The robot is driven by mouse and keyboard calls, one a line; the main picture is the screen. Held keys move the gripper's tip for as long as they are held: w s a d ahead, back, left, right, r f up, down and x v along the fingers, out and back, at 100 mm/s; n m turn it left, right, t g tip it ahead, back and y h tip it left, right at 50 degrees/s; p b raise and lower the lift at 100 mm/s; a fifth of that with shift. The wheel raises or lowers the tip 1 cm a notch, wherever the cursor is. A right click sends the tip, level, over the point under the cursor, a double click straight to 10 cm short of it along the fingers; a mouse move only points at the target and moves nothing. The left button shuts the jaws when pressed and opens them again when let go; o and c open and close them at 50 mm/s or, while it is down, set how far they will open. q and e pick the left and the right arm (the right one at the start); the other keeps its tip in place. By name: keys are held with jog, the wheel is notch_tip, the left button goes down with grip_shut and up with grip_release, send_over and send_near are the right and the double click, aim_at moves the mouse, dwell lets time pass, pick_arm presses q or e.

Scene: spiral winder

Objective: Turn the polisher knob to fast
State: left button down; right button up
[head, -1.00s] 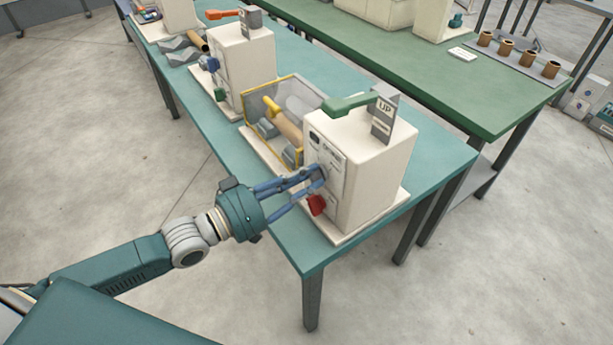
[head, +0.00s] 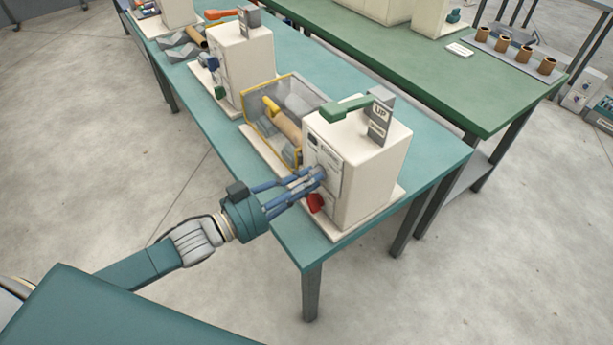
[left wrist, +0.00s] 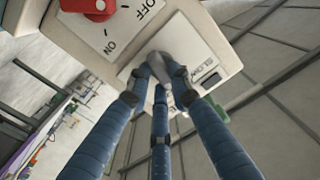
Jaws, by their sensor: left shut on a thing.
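The polisher is a cream box-shaped machine (head: 375,175) at the near end of the teal table, with a label plate on its front. My left gripper (head: 318,174) is at that front face, its blue fingers closed together on the grey knob (left wrist: 165,68). In the left wrist view the fingertips (left wrist: 163,75) surround the knob, which hides most of its pointer. A partly covered label beside it seems to read SLOW. A red switch (left wrist: 95,8) with ON and OFF marks is next to the plate; it also shows in the head view (head: 316,203). My right gripper is out of view.
A green lever (head: 347,109) and a grey sign reading UP (head: 379,115) are on top of the machine. A yellow-framed clear guard (head: 283,105) with a roller stands behind it. Similar machines stand farther along the teal table (head: 420,190). A green table (head: 450,90) is beyond.

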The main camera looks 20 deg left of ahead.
pick_arm(q)
jog(key=m, duration=0.5)
jog(key=shift+f, duration=0.15)
jog(key=shift+m, duration=0.3)
dwell(0.3)
jog(key=c, duration=1.5)
grip_release()
jog(key=shift+c, duration=0.2)
jog(key=v, duration=1.2)
